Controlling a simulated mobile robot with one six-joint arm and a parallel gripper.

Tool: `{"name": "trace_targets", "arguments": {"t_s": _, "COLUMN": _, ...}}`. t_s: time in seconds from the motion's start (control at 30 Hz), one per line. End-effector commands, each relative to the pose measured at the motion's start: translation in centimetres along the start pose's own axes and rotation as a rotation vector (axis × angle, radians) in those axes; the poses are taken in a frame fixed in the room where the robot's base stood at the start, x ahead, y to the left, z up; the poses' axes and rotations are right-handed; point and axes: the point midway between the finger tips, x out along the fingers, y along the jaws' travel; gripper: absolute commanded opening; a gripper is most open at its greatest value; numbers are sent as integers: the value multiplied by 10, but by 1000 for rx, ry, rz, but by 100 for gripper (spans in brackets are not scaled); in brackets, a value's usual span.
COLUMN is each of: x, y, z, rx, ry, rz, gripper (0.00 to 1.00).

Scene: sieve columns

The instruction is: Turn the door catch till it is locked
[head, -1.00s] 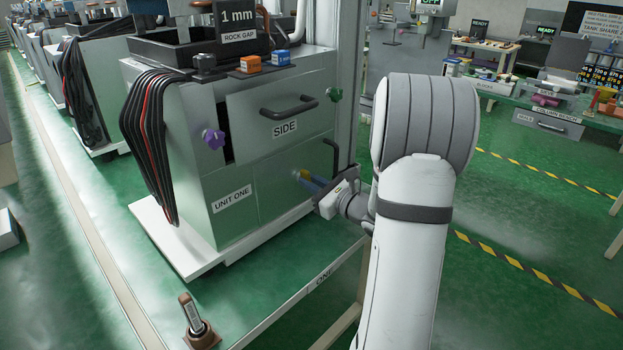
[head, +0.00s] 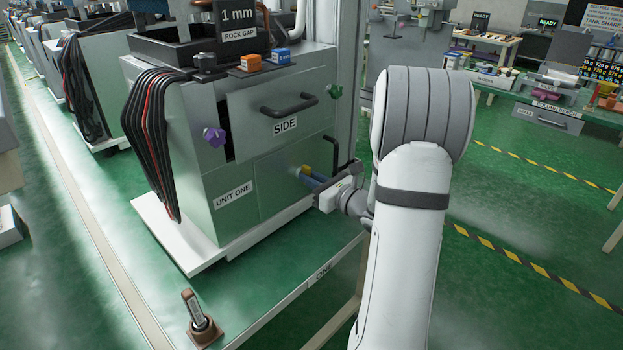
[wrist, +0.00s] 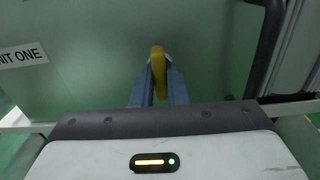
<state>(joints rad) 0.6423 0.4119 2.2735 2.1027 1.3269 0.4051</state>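The door catch is a yellow lever (head: 305,170) low on the grey door panel of unit one in the head view. In the wrist view the yellow lever (wrist: 158,66) stands nearly upright in the picture, with its upper end above the fingertips. My gripper (head: 311,182) faces the panel from the right. Its blue fingers lie on both sides of the lever in the wrist view (wrist: 159,82), with no clear gap, so it looks shut on the lever. The lever's lower part and pivot are hidden between the fingers.
A dark bar handle (wrist: 268,48) stands close right of the fingers. Above is a drawer front marked SIDE (head: 275,110) with a black handle and purple (head: 214,136) and green (head: 335,91) knobs. A black cable bundle (head: 152,150) hangs at left.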

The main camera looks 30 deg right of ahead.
Motion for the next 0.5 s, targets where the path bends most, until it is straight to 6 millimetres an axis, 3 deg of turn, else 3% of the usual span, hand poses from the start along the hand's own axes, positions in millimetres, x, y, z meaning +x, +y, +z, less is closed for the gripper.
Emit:
{"name": "trace_targets", "arguments": {"t_s": 0.27, "x": 0, "y": 0, "z": 0, "rx": 1, "ry": 0, "rz": 0, "gripper": 35}}
{"name": "trace_targets", "arguments": {"t_s": 0.5, "x": -1, "y": 0, "z": 0, "rx": 0, "ry": 0, "rz": -1, "gripper": 35}}
